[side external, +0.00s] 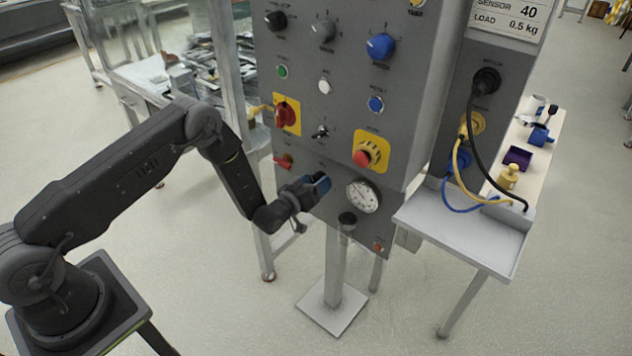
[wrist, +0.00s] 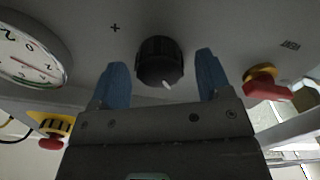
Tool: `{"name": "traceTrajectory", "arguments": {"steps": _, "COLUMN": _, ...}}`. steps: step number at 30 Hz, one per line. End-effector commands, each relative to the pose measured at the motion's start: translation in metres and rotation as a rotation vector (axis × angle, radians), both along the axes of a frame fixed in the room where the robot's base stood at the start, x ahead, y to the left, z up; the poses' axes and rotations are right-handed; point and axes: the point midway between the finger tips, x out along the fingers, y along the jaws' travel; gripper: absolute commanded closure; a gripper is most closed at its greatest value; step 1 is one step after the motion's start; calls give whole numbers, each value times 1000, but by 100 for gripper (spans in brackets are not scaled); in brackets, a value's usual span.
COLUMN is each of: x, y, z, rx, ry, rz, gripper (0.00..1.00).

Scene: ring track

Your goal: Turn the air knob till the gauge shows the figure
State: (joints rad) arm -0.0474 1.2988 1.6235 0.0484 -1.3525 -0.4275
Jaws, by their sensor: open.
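The air knob (wrist: 160,62) is black and ribbed, with a white pointer mark. In the wrist view it sits between the two blue fingertips of my gripper (wrist: 161,78), with a gap on each side. My gripper is open; I cannot tell how far the tips are from the panel. In the side view my gripper (side external: 318,185) is at the lower panel, left of the gauge (side external: 362,196), and hides the knob. The gauge (wrist: 30,55) is cut off at the left of the wrist view, its numerals upside down; its reading is unclear.
A red valve handle (side external: 283,161) is left of my gripper. A red stop button (side external: 367,154) on yellow is above the gauge. A black fitting (side external: 347,220) is below. A card (side external: 508,18) shows "SENSOR 40" and "LOAD 0.5 kg". A metal shelf (side external: 470,240) stands right.

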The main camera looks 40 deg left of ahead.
Motion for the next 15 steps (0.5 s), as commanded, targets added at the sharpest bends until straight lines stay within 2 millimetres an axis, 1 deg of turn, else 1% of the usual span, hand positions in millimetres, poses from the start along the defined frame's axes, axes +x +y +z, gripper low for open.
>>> {"name": "traceTrajectory", "arguments": {"steps": 4, "x": 7, "y": 0, "z": 0, "rx": 0, "ry": 1, "rz": 0, "gripper": 29}}
{"name": "traceTrajectory", "arguments": {"steps": 12, "x": 8, "y": 0, "z": 0, "rx": 0, "ry": 1, "rz": 0, "gripper": 29}}
{"name": "traceTrajectory", "arguments": {"steps": 15, "x": 8, "y": 0, "z": 0, "rx": 0, "ry": 1, "rz": 1, "gripper": 38}}
